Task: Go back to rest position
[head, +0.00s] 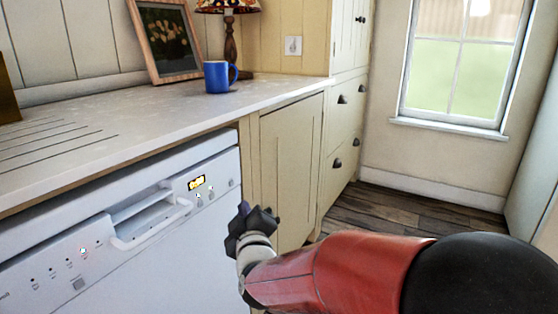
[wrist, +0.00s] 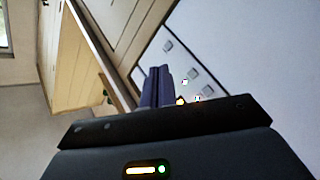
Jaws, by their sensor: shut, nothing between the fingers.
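My gripper (head: 246,209) is at the end of my red arm, in front of the right end of the white dishwasher (head: 130,235). In the wrist view the fingers of my gripper (wrist: 157,78) are together, with nothing between them. The dishwasher's control panel (wrist: 190,62) with its buttons and lit display lies just beyond the fingers in that view. The dishwasher door looks closed in the head view. I cannot tell the exact gap between the fingers and the panel.
A white countertop (head: 150,108) runs above the dishwasher. On it stand a blue mug (head: 216,77), a picture frame (head: 165,40) and a lamp (head: 230,40). Cream cabinets (head: 290,170) are to the right. Open wooden floor (head: 430,208) lies below the window (head: 462,60).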

